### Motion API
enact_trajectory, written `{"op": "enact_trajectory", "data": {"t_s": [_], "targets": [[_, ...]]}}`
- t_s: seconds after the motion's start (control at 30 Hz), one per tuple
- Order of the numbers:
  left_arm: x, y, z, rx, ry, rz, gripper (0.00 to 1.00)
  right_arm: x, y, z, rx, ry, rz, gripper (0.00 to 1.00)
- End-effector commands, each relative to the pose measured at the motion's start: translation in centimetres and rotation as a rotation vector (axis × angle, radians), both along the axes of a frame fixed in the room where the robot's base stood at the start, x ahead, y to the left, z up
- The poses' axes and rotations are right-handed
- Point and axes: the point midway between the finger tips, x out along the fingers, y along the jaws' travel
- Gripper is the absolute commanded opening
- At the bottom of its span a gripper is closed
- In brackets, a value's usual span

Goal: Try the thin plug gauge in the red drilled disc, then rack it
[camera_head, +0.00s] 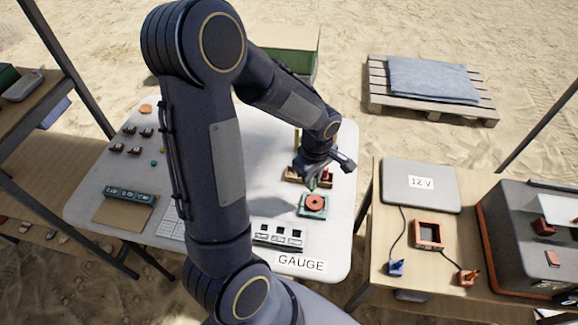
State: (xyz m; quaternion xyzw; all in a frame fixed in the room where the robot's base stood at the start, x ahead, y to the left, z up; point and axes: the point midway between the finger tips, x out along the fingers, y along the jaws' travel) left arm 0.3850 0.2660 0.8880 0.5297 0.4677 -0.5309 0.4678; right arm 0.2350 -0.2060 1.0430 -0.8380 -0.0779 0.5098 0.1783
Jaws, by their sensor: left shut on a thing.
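My left gripper (320,182) hangs over the right part of the white table (262,150), just above and behind the red drilled disc (314,203). The disc lies flat on a green square base, its dark hole in the middle facing up. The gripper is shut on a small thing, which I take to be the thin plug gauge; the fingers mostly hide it. I cannot tell whether its tip touches the disc. A wooden rack (294,178) with red pieces stands right behind the disc, partly hidden by the gripper. My right gripper is not in view.
My left arm hides the table's middle. A green tray (130,195) and small parts lie left. A side table with a 12 V case (421,186) stands right.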

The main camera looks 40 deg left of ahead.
Motion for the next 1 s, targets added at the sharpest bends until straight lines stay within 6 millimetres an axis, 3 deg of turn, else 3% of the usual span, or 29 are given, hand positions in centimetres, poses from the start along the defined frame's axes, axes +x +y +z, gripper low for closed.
{"op": "enact_trajectory", "data": {"t_s": [0.17,0.83,1.0], "targets": [[0.6,-1.1,-0.8,0.001,0.000,0.000,0.00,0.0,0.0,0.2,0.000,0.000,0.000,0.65],[0.6,-1.1,-5.0,0.001,-0.002,0.000,0.00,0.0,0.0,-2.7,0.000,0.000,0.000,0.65],[0.6,-1.1,-5.3,0.002,-0.002,-0.001,0.00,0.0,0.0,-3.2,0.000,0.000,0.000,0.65]]}}
